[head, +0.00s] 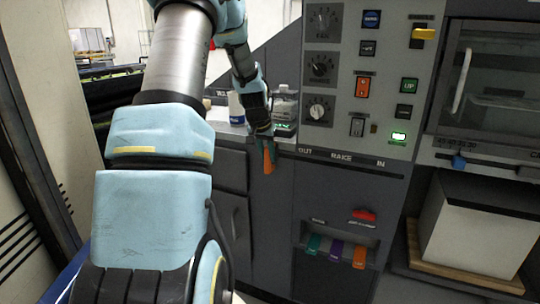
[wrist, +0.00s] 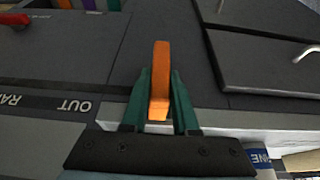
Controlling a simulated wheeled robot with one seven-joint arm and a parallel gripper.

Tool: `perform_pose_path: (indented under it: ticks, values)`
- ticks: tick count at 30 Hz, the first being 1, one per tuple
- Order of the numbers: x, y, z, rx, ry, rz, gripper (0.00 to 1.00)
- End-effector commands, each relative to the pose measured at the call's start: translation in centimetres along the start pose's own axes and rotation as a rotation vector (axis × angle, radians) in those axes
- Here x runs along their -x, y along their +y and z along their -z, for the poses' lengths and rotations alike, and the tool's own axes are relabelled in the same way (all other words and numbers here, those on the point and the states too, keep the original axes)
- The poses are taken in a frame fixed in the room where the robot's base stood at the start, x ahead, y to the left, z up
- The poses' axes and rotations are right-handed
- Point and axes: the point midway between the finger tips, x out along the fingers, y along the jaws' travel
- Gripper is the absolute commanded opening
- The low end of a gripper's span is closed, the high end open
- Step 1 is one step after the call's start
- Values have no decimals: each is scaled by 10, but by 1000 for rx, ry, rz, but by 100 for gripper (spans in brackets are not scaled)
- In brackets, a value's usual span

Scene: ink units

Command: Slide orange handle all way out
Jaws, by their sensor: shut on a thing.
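The orange handle (head: 268,161) hangs at the left end of the OUT–RAKE–IN strip on the grey machine front, just left of the word OUT. In the wrist view the orange handle (wrist: 160,65) stands between the two green fingers of my gripper (wrist: 160,98). The fingers are shut on it, one on each side. In the head view my gripper (head: 264,138) is small and partly merges with the handle. The OUT label (wrist: 75,106) shows left of the gripper in the wrist view. Where the handle meets its slot is hidden.
A recess below holds green, purple and orange levers (head: 360,258), with a red knob (head: 364,215) above. A white ledge (head: 225,122) with bottles lies behind my gripper. Knobs and buttons fill the panel (head: 345,80) above. A paper stack (head: 470,235) stands at right.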

Motion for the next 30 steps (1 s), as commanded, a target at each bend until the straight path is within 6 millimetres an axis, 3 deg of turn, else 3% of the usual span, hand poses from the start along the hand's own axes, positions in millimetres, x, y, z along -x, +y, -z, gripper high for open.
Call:
perform_pose_path:
  ticks: [7,8,16,25,30]
  values:
    - [0,-8,0,8,3,10,0]
    - [1,-8,0,8,3,10,29]
    - [0,-6,0,6,3,8,57]
    - [4,-4,0,5,3,6,57]
    - [26,-4,1,4,6,7,57]
